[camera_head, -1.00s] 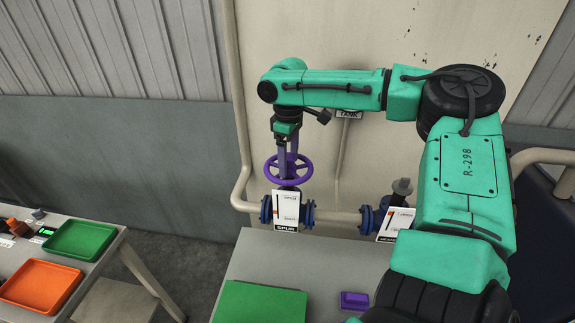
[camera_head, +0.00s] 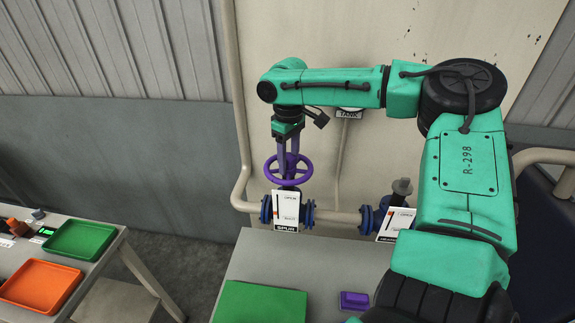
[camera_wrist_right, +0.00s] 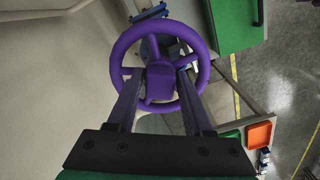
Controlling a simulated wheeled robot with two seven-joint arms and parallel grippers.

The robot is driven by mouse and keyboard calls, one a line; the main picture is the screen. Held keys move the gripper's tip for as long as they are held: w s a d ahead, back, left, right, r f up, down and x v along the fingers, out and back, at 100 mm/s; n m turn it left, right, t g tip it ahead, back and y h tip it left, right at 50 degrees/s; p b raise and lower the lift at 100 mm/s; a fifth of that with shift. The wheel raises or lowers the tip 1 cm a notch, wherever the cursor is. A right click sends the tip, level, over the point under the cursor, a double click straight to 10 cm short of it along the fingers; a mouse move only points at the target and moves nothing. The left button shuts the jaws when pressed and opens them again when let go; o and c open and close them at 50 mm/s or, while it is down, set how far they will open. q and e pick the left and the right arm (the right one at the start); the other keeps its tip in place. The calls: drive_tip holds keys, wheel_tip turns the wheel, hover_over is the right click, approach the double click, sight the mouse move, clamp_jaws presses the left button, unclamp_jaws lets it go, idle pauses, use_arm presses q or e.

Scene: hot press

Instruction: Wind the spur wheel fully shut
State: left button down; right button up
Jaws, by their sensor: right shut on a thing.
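The purple spur wheel (camera_head: 288,170) lies level on top of the blue valve with the white SPUR card (camera_head: 285,210) in front of it. The card has OPEN lettering near its top. My right gripper (camera_head: 288,164) reaches down from above onto the wheel. In the right wrist view, the wheel (camera_wrist_right: 201,62) fills the middle, and my right gripper (camera_wrist_right: 160,82) has its two fingers either side of the purple hub, shut on it. My left gripper is not in view.
A second valve with a white card (camera_head: 396,224) stands right along the pipe (camera_head: 338,217). A grey table (camera_head: 285,257) in front holds a green panel (camera_head: 258,302) and a purple block (camera_head: 354,300). A side table at left holds green (camera_head: 80,239) and orange trays (camera_head: 40,285).

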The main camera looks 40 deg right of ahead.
drive_tip(key=m, duration=0.7)
drive_tip(key=shift+m, duration=0.3)
drive_tip(key=m, duration=0.5)
drive_tip(key=shift+m, duration=0.4)
drive_tip(key=shift+m, duration=0.4)
drive_tip(key=m, duration=1.4)
drive_tip(key=o, duration=1.2)
drive_tip(key=shift+m, duration=0.3)
drive_tip(key=shift+c, duration=0.2)
drive_tip(key=shift+r, duration=0.1)
